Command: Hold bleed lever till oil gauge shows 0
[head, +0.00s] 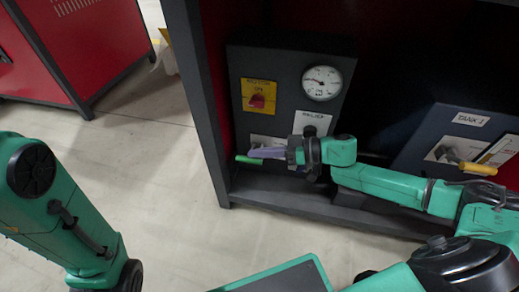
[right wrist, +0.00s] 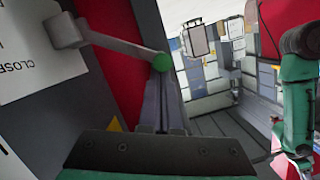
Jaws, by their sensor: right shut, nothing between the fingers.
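The bleed lever (head: 249,160) has a green grip and sticks out low on the dark panel at the left of the cabinet. In the right wrist view its grey arm and green end (right wrist: 161,62) lie just beyond my fingertips. My right gripper (head: 266,153) is shut with nothing between its fingers. Its purple-grey fingers lie against or just beside the green grip; I cannot tell if they touch. The round white oil gauge (head: 322,83) is above, its dark needle pointing to the left side; its figures are too small to read. My left gripper is out of view.
A yellow plate with a red motor switch (head: 257,100) is left of the gauge. A relief label (head: 311,123) is below the gauge. A tank panel with a yellow-handled lever (head: 478,168) is at the right. The cabinet's dark frame (head: 205,110) borders the left; pale floor is clear.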

